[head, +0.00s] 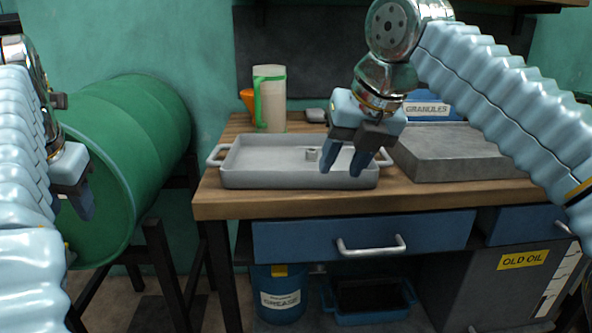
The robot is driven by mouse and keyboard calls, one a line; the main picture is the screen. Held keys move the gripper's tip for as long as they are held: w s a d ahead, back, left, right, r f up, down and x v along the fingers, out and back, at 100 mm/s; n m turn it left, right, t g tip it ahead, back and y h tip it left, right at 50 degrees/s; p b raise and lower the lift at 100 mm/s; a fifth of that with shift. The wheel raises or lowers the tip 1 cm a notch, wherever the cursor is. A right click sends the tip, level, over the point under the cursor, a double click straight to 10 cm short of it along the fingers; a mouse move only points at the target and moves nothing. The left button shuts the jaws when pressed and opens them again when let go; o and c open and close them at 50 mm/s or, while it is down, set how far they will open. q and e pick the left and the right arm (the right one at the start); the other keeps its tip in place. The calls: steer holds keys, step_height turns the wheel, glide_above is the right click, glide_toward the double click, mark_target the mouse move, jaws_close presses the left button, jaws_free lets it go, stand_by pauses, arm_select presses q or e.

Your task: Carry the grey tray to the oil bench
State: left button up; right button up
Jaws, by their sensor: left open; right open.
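The grey tray (255,160) sits on the wooden top of the bench (290,203), near its front left. My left gripper (84,207) is open and empty at the far left, in front of the green drum and well apart from the tray.
A green drum (140,140) lies on a dark stand left of the bench. A pale jug (270,98), an orange item (247,98) and a granules box (428,108) stand behind the tray. A grey slab (455,155) fills the right. Below are a blue drawer (300,240) and an old oil cabinet (500,290).

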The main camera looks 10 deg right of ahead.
steer(key=v, duration=0.8)
steer(key=shift+d+r, duration=0.3)
steer(key=shift+w, duration=0.1)
